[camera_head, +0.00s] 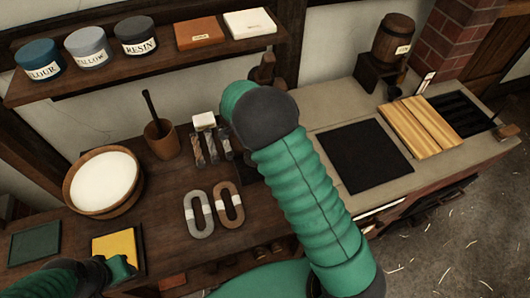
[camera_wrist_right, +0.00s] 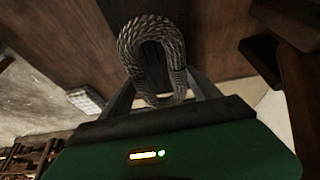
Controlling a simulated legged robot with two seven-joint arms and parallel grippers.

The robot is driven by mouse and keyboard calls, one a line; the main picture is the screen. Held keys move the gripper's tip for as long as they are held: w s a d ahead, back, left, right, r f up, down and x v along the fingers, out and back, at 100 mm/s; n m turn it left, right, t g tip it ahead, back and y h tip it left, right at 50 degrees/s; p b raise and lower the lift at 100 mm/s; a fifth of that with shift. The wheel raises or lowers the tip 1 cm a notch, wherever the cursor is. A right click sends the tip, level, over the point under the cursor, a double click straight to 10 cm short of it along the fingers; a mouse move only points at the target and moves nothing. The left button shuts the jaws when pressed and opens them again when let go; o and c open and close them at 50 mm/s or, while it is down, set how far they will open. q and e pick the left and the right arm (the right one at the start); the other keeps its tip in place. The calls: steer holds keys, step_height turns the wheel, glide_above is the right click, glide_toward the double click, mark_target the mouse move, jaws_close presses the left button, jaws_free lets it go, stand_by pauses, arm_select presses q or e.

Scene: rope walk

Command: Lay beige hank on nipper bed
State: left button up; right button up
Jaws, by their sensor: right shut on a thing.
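My right gripper (camera_wrist_right: 160,90) is shut on a grey-beige rope hank (camera_wrist_right: 150,45), a twisted loop standing up from between the fingers in the right wrist view. In the head view my right forearm hides this gripper and the held hank. Two more hanks lie on the wooden bench: a grey one (camera_head: 199,214) and a brown one (camera_head: 229,205), each with a pale band. I cannot tell for sure which surface is the nipper bed; a flat black slab (camera_head: 365,156) and a ridged yellow wooden board (camera_head: 420,126) lie on the counter. My left gripper (camera_head: 122,267) is over a yellow pad.
A basin of white stuff (camera_head: 104,182), a brown cup (camera_head: 161,139) and a rack of small rods (camera_head: 211,147) stand on the bench. A shelf (camera_head: 140,65) with jars hangs above. A black grooved tray (camera_head: 459,113) and a barrel (camera_head: 393,40) are at the right.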

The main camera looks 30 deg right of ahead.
steer(key=shift+w+a+f, duration=0.15)
steer(key=shift+w, duration=0.1)
step_height(320, 180, down, 2)
steer(key=shift+s+f+p, duration=0.15)
steer(key=shift+f+p, duration=0.1)
steer(key=shift+p, duration=0.15)
steer(key=shift+f, duration=0.4)
steer(key=o, duration=1.6)
steer(key=shift+r, duration=0.1)
steer(key=s+b+v, duration=0.1)
steer(key=v, duration=0.6)
steer(key=s+a+r+n+t+y, duration=0.1)
steer(key=s+a+n, duration=0.2)
steer(key=s+n, duration=0.2)
steer(key=s+a+r+n+t+y, duration=0.1)
steer(key=s+a+n+y, duration=0.1)
steer(key=s+n, duration=0.3)
steer(key=s+a+r+n+t+y, duration=0.1)
steer(key=s+a+n, duration=0.3)
steer(key=n, duration=0.6)
steer(key=shift+s+n+t, duration=0.4)
steer(key=shift+s, duration=0.25)
